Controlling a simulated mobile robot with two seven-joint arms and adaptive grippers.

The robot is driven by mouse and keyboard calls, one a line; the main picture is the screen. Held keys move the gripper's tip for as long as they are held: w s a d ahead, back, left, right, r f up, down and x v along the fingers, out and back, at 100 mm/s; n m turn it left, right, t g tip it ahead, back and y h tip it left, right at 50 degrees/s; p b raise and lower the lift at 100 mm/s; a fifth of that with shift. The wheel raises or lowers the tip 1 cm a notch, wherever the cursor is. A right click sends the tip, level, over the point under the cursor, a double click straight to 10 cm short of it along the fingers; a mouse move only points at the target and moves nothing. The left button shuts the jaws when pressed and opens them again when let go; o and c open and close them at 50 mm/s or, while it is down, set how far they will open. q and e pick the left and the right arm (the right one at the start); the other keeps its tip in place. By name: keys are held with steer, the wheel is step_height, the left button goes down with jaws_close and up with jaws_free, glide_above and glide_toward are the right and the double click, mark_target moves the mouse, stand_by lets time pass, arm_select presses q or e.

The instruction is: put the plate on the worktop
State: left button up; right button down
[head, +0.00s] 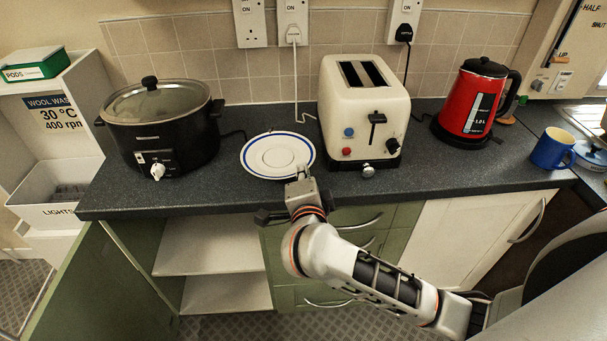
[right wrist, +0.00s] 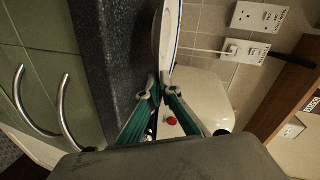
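The plate (head: 277,156) is white with a blue line near its rim. In the head view it shows over the dark speckled worktop (head: 450,170), between the slow cooker and the toaster. My right gripper (head: 303,176) is at its near rim. In the right wrist view the plate (right wrist: 171,38) shows almost edge-on, and the fingertips (right wrist: 160,88) close together on its rim. The plate is very near the worktop (right wrist: 112,65); I cannot tell whether it touches. My left gripper is not in view.
A black slow cooker (head: 160,128) stands left of the plate and a cream toaster (head: 345,115) close on its right. A red kettle (head: 474,100) and a blue mug (head: 552,149) stand further right. An open cupboard (head: 212,245) lies below the worktop's front edge.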

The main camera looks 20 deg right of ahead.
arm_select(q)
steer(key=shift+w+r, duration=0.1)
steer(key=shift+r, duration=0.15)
arm_select(e)
steer(key=shift+f, duration=0.3)
steer(key=c, duration=2.3)
jaws_free()
